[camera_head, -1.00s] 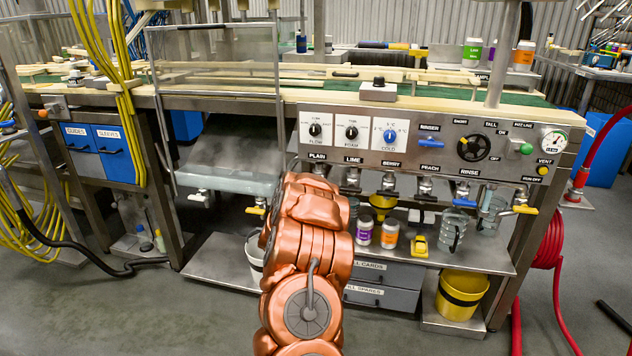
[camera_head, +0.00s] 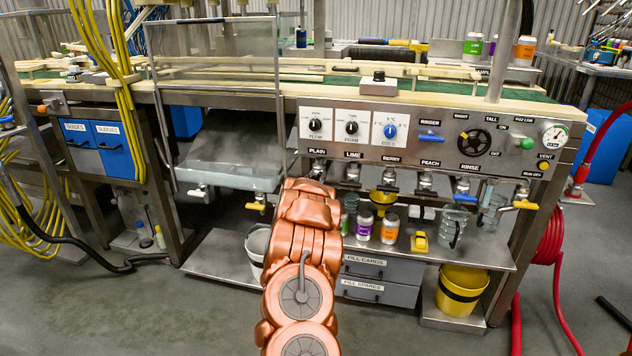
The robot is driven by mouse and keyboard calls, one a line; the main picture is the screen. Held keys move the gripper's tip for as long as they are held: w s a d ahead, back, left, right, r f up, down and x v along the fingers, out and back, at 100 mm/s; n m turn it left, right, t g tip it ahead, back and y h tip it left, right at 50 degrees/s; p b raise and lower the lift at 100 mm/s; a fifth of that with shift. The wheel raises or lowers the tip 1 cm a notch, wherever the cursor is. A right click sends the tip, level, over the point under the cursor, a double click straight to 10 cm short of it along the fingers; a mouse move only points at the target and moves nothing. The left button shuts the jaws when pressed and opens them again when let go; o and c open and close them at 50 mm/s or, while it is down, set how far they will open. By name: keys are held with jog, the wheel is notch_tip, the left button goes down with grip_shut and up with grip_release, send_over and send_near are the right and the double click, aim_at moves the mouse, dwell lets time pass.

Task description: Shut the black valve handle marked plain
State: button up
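The label PLAIN (camera_head: 317,151) is on the front of the steel panel, at the left end of a row of valves. The plain valve (camera_head: 318,166) shows just below the label. My copper arm rises in front of it and hides its lower part, so I cannot tell how its black handle is turned. My gripper is not visible; it is hidden behind my arm. Whether it touches the handle cannot be seen.
The lime valve (camera_head: 352,173) and berry valve (camera_head: 388,181) are close on the right. Below, a shelf (camera_head: 470,250) holds a purple-label jar (camera_head: 364,224), an orange-label jar (camera_head: 390,228) and a clear pitcher (camera_head: 453,225). A clear guard (camera_head: 215,65) stands at upper left.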

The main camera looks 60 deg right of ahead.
jog(key=shift+w+d, duration=0.15)
jog(key=shift+d, duration=0.3)
grip_shut()
dwell(0.3)
